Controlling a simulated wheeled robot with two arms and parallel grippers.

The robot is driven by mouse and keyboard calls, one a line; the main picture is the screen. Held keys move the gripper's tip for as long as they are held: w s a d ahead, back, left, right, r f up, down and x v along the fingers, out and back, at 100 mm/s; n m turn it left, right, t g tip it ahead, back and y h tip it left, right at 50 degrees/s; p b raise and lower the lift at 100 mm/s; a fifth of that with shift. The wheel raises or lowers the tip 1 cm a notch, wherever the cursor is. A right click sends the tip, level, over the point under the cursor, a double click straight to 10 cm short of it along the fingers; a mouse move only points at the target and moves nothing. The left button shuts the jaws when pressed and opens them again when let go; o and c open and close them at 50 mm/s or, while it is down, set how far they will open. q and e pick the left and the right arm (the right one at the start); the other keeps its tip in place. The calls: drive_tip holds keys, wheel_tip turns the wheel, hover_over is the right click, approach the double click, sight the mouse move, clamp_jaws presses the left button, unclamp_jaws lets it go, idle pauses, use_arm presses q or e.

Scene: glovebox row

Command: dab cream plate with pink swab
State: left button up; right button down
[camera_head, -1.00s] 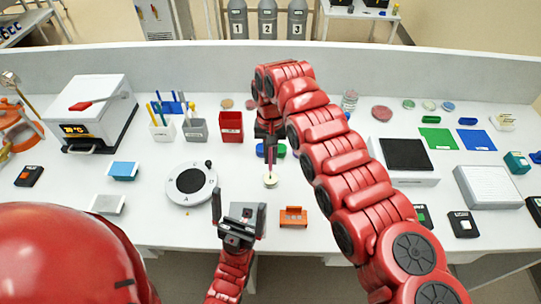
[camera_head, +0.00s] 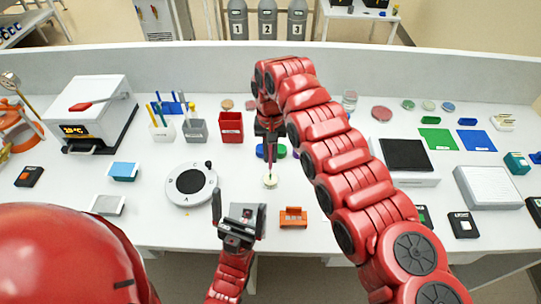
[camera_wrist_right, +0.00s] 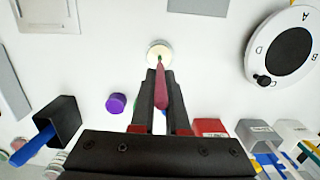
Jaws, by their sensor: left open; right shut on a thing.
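The cream plate (camera_head: 270,181) is a small round disc lying on the white bench, near the middle. It also shows in the right wrist view (camera_wrist_right: 153,46). My right gripper (camera_wrist_right: 161,76) is shut on the pink swab (camera_wrist_right: 162,92), which points down at the plate in the head view (camera_head: 270,159). My left gripper (camera_head: 240,207) is open and empty, in front of and left of the plate.
A white round dial device (camera_head: 169,199) lies left of the plate. An orange holder (camera_head: 293,217) stands near the front edge. A red bin (camera_head: 231,125) and pen cups are behind. A purple cap (camera_wrist_right: 116,103) lies close to my right gripper.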

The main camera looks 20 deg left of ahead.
drive_tip(key=shift+w+r, duration=0.1)
drive_tip(key=shift+r, duration=1.8)
